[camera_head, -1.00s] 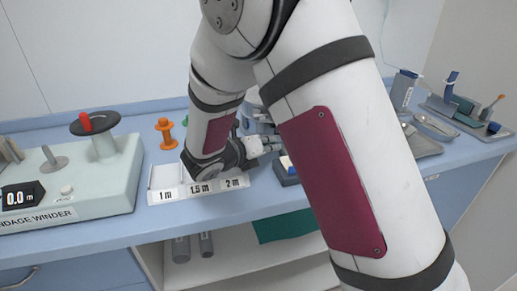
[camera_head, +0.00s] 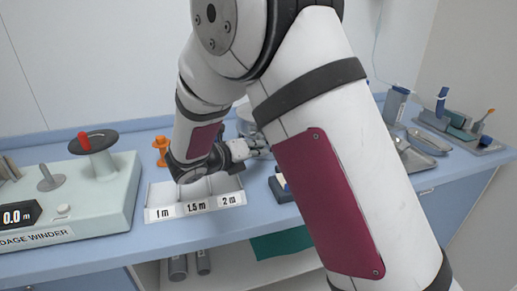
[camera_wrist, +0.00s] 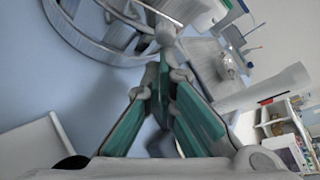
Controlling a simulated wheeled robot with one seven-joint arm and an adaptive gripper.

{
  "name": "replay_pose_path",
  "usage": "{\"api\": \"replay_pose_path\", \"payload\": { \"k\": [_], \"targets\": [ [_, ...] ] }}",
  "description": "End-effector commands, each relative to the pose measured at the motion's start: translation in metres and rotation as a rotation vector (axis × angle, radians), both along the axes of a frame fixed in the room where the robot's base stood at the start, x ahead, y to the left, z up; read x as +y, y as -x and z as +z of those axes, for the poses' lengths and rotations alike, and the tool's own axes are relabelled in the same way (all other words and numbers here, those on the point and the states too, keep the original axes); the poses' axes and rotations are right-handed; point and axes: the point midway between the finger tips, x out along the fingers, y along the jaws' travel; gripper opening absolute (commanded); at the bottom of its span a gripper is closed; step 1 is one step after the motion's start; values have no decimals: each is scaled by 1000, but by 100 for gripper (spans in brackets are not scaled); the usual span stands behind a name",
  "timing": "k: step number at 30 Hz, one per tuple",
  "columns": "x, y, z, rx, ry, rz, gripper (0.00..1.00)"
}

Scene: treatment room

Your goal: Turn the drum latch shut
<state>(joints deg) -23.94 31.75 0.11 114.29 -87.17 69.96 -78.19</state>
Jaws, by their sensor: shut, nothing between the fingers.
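The metal drum shows as a curved, banded grey body (camera_wrist: 88,42) at the upper left of the wrist view. In the head view only a small part of what seems to be the drum (camera_head: 245,112) shows behind my arm. My gripper (camera_wrist: 164,52) is shut and empty, its fingertips close beside the drum's side. A small rounded grey part (camera_wrist: 165,32), perhaps the latch, lies right at the fingertips; I cannot tell whether they touch it. In the head view my gripper (camera_head: 262,147) is partly hidden, and the latch cannot be made out.
The bandage winder (camera_head: 115,190) stands at the left. A white sorting tray (camera_head: 155,197) marked 1 m, 1.5 m and 2 m lies at the counter's front, with an orange spool (camera_head: 161,151) behind it. Metal trays (camera_head: 428,141) and a blue-lidded container (camera_head: 395,104) stand right of my arm.

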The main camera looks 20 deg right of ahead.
Motion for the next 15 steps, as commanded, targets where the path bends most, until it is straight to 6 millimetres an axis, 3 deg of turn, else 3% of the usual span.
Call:
{"api": "replay_pose_path", "payload": {
  "k": [15],
  "targets": [
    [-1, 1, 4, 56, 64, -1, 0]
  ]
}}
